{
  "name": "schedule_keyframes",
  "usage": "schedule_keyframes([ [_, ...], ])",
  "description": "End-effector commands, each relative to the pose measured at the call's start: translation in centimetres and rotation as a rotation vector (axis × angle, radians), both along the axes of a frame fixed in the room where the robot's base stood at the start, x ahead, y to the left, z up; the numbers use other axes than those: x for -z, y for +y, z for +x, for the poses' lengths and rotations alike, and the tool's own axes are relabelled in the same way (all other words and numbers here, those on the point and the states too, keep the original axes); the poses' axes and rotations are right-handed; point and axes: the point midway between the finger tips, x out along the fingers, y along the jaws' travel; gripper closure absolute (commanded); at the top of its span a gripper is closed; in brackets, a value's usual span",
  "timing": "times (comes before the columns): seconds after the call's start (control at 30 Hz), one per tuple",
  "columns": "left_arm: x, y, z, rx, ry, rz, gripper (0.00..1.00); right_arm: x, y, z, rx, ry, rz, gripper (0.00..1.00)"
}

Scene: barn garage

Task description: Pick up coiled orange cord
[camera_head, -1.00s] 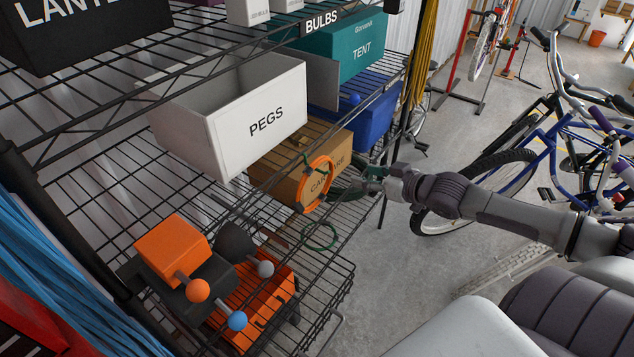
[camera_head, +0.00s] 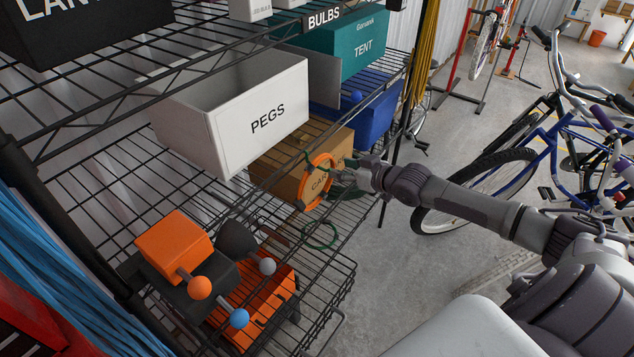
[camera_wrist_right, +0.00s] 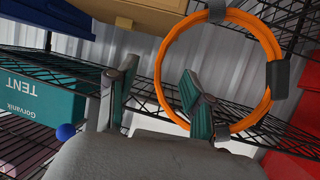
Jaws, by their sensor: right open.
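The coiled orange cord (camera_head: 304,190) is a ring with dark ties. It hangs upright at the shelf's front edge, in front of a cardboard box. It also shows large in the right wrist view (camera_wrist_right: 271,52). My right gripper (camera_head: 345,177) is at the right side of the ring, pointing left. In the right wrist view my right gripper (camera_wrist_right: 155,84) is open. One finger overlaps the inside of the ring and the other is outside it, so one side of the ring appears between them. Contact cannot be told. My left gripper is not in view.
Behind the cord stands the cardboard box (camera_head: 275,160). A white PEGS box (camera_head: 230,140) is up and left, and a blue bin (camera_head: 378,115) is up and right. A green loop (camera_head: 320,235) hangs below. Orange items (camera_head: 172,245) sit lower left. Bicycles (camera_head: 575,150) stand at right.

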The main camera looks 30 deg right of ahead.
Motion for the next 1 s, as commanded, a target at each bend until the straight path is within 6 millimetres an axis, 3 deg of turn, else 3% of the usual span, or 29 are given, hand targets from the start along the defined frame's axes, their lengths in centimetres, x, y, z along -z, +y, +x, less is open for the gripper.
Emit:
schedule_keyframes([
  [0.3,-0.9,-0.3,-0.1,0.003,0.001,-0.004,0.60,1.4,0.8,3.4,0.000,-0.002,0.001,0.49],
  [0.67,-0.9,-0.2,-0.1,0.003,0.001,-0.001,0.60,1.7,1.0,3.9,0.000,-0.001,-0.001,0.49],
  [0.9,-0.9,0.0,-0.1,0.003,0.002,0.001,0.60,1.7,0.9,3.9,0.000,-0.001,-0.001,0.89],
  [1.0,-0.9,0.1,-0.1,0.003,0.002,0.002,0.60,1.7,0.9,3.9,0.000,-0.001,-0.001,1.00],
])
